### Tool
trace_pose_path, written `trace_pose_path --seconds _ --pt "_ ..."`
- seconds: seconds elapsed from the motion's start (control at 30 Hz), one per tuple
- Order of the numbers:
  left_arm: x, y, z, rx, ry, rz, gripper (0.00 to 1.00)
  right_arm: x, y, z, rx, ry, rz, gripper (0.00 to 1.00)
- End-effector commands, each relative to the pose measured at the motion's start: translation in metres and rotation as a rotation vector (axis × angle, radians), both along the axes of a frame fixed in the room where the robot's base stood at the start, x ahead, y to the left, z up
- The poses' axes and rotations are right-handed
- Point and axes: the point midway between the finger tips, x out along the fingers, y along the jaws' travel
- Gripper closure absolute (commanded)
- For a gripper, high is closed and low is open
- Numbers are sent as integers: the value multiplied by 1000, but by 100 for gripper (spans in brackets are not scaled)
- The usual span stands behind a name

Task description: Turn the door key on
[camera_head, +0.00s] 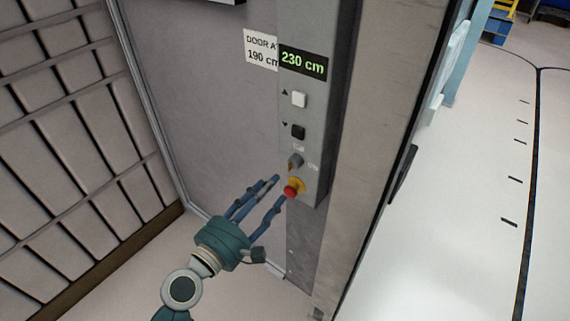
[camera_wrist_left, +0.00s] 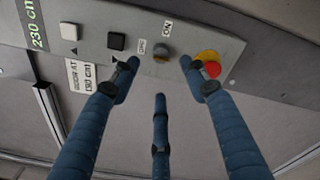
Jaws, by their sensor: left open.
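The door key (camera_head: 296,161) is a small grey knob on the grey control panel (camera_head: 318,120), just above the red emergency button (camera_head: 291,191) with its yellow collar. In the left wrist view the key (camera_wrist_left: 162,52) sits between labels that read ON and what looks like OFF. My left gripper (camera_head: 276,189) is open and empty, with its blue fingers just left of the key and the red button. In the left wrist view its fingers (camera_wrist_left: 163,75) spread around the key, apparently apart from it. My right gripper is not in view.
Above the key are a black button (camera_head: 298,131), a white button (camera_head: 299,99) and a display (camera_head: 303,62) reading 230 cm. A sign (camera_head: 261,50) reads DOOR AT 190 cm. A padded wall (camera_head: 70,120) stands at left. Open floor (camera_head: 465,200) lies right of the door frame.

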Motion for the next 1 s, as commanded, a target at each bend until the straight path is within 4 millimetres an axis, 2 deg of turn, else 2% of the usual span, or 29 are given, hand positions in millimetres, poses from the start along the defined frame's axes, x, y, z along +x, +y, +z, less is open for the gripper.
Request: trace_pose_path --seconds 0.2,0.5,0.9,0.93,1.0 --pt "36 -23 4 0 -3 0 55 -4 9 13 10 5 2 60" --pt "74 -46 1 3 -2 0 55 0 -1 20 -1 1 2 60" --pt "80 -51 0 5 0 1 55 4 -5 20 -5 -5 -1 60" --pt "80 -50 0 5 0 1 59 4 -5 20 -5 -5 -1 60" --pt "80 -50 0 5 0 1 73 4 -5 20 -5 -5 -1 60"
